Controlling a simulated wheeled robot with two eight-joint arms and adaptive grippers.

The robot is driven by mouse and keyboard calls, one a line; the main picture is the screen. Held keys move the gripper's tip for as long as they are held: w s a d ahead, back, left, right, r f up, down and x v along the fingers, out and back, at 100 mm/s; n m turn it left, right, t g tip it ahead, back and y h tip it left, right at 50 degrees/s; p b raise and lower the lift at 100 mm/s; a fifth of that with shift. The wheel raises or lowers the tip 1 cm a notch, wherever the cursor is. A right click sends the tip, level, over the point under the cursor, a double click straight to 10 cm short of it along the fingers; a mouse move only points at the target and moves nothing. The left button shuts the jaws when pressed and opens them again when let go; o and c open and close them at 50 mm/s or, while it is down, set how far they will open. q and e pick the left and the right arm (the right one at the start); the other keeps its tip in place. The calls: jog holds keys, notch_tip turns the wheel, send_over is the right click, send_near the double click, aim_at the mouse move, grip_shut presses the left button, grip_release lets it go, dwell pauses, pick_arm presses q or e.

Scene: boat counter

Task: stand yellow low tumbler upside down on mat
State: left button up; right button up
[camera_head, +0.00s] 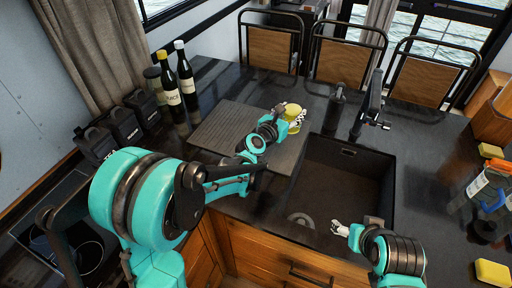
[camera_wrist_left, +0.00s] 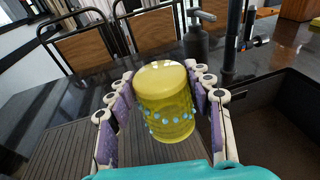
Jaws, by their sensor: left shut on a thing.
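The yellow low tumbler (camera_head: 293,111) is held between the fingers of my left gripper (camera_head: 283,122), over the back right part of the mat. In the left wrist view the tumbler (camera_wrist_left: 165,105) is see-through yellow with a band of blue dots, and the end facing up looks closed and flat. The left gripper's fingers (camera_wrist_left: 165,110) press it from both sides. The grey ribbed mat (camera_head: 222,128) lies on the dark counter, left of the sink. I cannot tell whether the tumbler touches it. My right gripper (camera_head: 340,229) is over the sink's front edge, its opening unclear.
The sink (camera_head: 345,178) is right of the mat, with a black tap (camera_head: 370,105) and a soap dispenser (camera_wrist_left: 196,40) behind. Two bottles (camera_head: 180,85) and black canisters (camera_head: 122,125) stand left. Yellow sponges (camera_head: 492,272) and a clear bottle (camera_head: 482,183) are at the right.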

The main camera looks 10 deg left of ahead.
pick_arm(q)
jog(key=s, duration=0.6)
jog(key=shift+a+r, duration=0.15)
jog(key=shift+a, duration=0.2)
pick_arm(e)
notch_tip(320, 180, down, 4)
jog(key=b, duration=0.4)
jog(key=shift+f, duration=0.1)
pick_arm(q)
jog(key=w+a+f, duration=0.1)
jog(key=a+f, duration=0.2)
jog(key=w+a+f+b, duration=0.1)
jog(key=a+f, duration=0.3)
jog(key=w+a+f+b, duration=0.1)
jog(key=a+f, duration=0.2)
jog(key=shift+w+a+f, duration=0.2)
jog(key=shift+w, duration=0.15)
pick_arm(e)
jog(key=shift+s+f, duration=0.1)
jog(key=shift+f, duration=0.8)
pick_arm(q)
jog(key=shift+f, duration=0.3)
pick_arm(e)
jog(key=shift+f, duration=0.1)
pick_arm(q)
jog(key=shift+r, duration=0.1)
